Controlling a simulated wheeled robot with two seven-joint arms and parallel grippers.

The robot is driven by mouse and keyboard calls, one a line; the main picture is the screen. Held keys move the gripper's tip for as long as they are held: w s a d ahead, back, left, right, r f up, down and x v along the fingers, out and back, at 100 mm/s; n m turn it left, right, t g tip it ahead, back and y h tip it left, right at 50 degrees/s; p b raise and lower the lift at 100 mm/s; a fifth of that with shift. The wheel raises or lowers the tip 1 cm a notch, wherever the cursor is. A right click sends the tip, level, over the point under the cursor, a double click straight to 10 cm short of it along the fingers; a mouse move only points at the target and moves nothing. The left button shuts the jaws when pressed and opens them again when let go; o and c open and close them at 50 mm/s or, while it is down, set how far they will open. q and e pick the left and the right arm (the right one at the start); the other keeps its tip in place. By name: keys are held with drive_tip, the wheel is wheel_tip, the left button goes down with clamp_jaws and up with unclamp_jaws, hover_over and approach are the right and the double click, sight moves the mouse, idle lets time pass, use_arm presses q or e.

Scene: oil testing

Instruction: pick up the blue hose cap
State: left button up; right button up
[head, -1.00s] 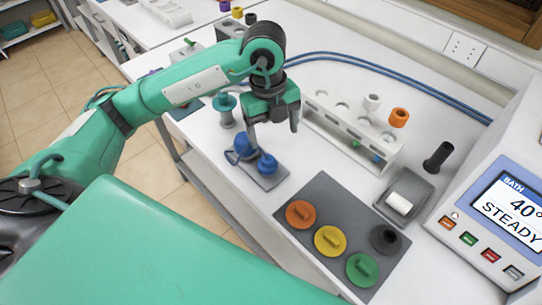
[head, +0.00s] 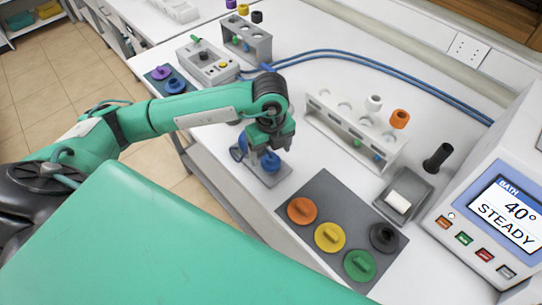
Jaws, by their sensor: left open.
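A round blue cap-like piece (head: 270,162) stands on a small grey plate (head: 272,180) near the table's front edge. A second blue piece (head: 239,147) is at the plate's left, partly hidden behind my arm. My left gripper (head: 271,146) is open, pointing down at the plate, with its fingers right by the round blue piece. I cannot tell whether they touch it. Another flat blue cap (head: 175,86) lies beside a purple cap (head: 161,73) on a dark mat at the far left. My right gripper is not in view.
A dark mat (head: 322,188) holds orange, yellow, green and black caps. A white rack (head: 350,135) stands behind it. A grey tray (head: 405,190) with a white block and the bath unit (head: 500,215) are at right. Blue hoses (head: 400,75) run along the back.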

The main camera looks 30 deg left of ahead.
use_arm(q)
drive_tip(key=shift+f, duration=1.45)
drive_tip(key=c, duration=1.1)
drive_tip(key=shift+o, duration=0.2)
